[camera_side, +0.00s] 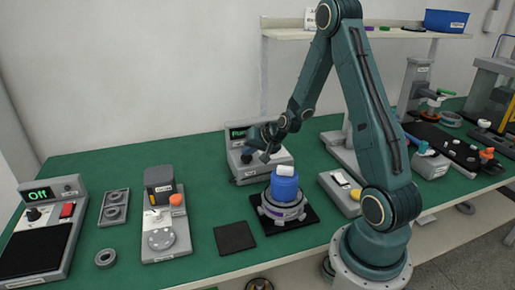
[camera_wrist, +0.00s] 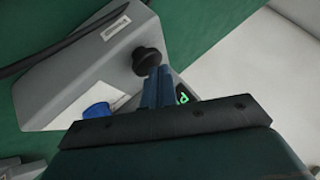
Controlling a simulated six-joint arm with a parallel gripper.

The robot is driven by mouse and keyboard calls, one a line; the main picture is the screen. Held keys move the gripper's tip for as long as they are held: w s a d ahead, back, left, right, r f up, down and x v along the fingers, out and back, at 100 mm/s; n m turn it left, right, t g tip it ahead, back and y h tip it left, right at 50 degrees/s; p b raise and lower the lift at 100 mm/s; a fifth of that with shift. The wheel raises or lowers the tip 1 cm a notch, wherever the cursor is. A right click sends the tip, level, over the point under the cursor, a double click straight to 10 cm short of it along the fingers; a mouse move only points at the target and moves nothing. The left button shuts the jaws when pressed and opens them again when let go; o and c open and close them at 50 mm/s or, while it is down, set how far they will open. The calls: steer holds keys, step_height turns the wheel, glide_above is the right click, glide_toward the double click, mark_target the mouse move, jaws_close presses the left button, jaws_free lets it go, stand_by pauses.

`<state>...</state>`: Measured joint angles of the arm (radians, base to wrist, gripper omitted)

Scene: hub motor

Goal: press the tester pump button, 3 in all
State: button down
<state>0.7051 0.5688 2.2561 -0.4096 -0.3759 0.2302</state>
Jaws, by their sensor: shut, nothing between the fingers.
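The tester looks to be the grey sloped box (camera_side: 262,168) with a green-lit display (camera_side: 238,133), behind the blue part. In the wrist view the grey box (camera_wrist: 60,80) has a black round knob (camera_wrist: 147,60), a blue button (camera_wrist: 97,110) and a partly hidden green display (camera_wrist: 182,97). Which of these is the pump button I cannot tell. My gripper (camera_side: 258,152) is shut and empty, above the box's face. In the wrist view its fingertips (camera_wrist: 158,72) overlap the edge of the black knob; whether they touch it is unclear.
A blue cylinder with a white top (camera_side: 285,187) stands on a round metal base close in front of the tester. A black pad (camera_side: 235,238) lies to its left. A unit reading "Off" (camera_side: 42,240) and an orange-buttoned station (camera_side: 165,240) stand further left.

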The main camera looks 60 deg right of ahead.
mark_target(249, 158)
steer(key=shift+f, duration=0.65)
stand_by(1.0)
steer(key=shift+r, duration=1.45)
steer(key=shift+r, duration=2.5)
